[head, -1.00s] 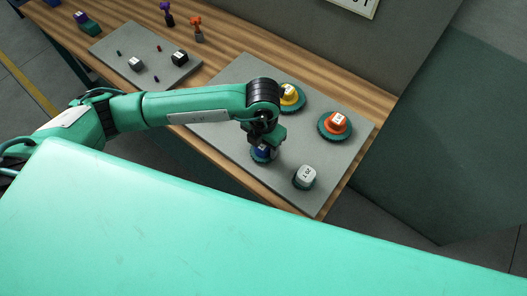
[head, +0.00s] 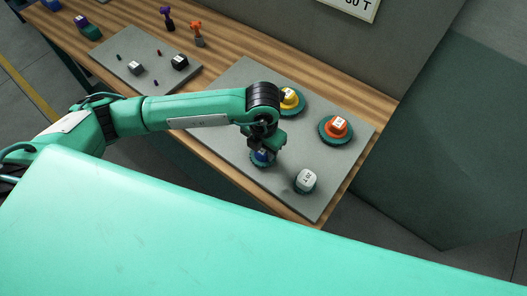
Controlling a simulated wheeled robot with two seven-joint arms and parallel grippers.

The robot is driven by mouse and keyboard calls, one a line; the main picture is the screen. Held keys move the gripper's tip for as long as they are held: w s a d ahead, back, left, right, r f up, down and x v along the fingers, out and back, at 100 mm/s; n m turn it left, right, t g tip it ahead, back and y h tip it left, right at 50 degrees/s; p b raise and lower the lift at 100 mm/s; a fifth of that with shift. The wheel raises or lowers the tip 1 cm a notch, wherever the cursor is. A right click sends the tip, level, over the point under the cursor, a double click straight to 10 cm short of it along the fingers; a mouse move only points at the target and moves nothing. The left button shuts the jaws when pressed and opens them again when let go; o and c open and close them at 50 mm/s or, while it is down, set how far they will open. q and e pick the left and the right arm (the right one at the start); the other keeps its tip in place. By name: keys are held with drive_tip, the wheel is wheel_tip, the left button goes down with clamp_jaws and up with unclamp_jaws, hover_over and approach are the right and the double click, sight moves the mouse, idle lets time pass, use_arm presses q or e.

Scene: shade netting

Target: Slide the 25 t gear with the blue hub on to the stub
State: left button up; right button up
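The gear with the blue hub (head: 262,158) lies on the grey mat (head: 228,92) at the right part of the bench. My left gripper (head: 264,147) is directly over it, pointing down, with its fingers at the hub. The fingers and part of the hub overlap, so I cannot tell whether they are closed on it. On the left grey board (head: 146,77) stand several short coloured stubs, such as a red one (head: 159,52), a purple one (head: 155,83) and a dark green one (head: 118,57). My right gripper is not in view.
Gears with a yellow hub (head: 290,101), an orange hub (head: 336,128) and a white hub (head: 306,180) are near my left gripper. Purple (head: 167,17) and orange-topped (head: 197,31) pieces stand behind.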

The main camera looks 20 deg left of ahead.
use_arm(q)
clamp_jaws()
drive_tip(key=shift+r+p, duration=0.3)
drive_tip(key=shift+r, duration=0.55)
drive_tip(key=shift+r+p, duration=1.05)
drive_tip(key=shift+r, duration=1.15)
drive_tip(key=shift+r+p, duration=0.8)
drive_tip(key=shift+r, duration=1.2)
drive_tip(key=shift+w, duration=0.1)
